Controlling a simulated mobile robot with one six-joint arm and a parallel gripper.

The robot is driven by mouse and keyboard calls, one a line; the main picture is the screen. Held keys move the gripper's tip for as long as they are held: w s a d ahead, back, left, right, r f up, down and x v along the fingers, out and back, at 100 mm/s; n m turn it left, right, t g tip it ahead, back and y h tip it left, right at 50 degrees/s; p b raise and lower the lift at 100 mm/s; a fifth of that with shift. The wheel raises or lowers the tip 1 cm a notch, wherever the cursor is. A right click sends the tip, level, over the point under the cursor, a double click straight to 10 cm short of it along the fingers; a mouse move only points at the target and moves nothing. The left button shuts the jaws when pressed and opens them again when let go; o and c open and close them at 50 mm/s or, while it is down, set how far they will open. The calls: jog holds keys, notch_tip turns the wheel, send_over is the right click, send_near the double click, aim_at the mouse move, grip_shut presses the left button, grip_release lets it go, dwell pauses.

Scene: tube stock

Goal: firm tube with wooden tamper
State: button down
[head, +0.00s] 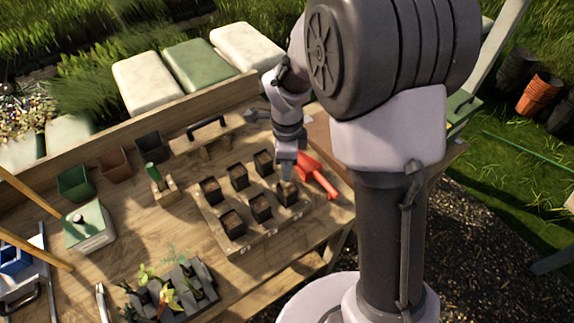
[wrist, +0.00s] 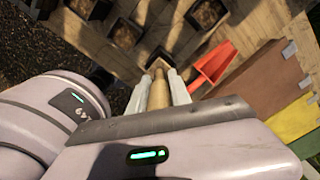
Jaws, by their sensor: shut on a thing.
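My gripper (head: 287,171) points down over the front right tube (head: 289,196) of the wooden tray (head: 251,246). In the wrist view its two pale fingers are shut on the wooden tamper (wrist: 159,92), a light brown rod. The tamper's far end is at or just over a dark square tube (wrist: 162,54); I cannot tell whether it touches the soil. The other tubes (head: 233,224) stand upright in two rows, filled with brown soil. In the head view the gripper hides most of the tamper.
A red scoop (head: 317,178) lies close right of the tray. A black-handled wooden tool (head: 207,134) lies behind it. A block with a green-handled tool (head: 153,172) stands left. A seedling tray (head: 184,294) is in front. Bare bench shows left of the tray.

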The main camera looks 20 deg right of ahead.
jog(key=shift+f, duration=0.2)
jog(key=shift+f+b, duration=0.5)
jog(key=shift+b, duration=0.15)
jog(key=shift+f, duration=0.15)
jog(key=shift+f+b, duration=0.8)
jog(key=shift+b, duration=0.1)
jog(key=shift+f+b, duration=0.65)
jog(key=shift+b, duration=0.4)
dwell(1.7)
jog(key=shift+r+p, duration=4)
jog(key=shift+r, duration=1.55)
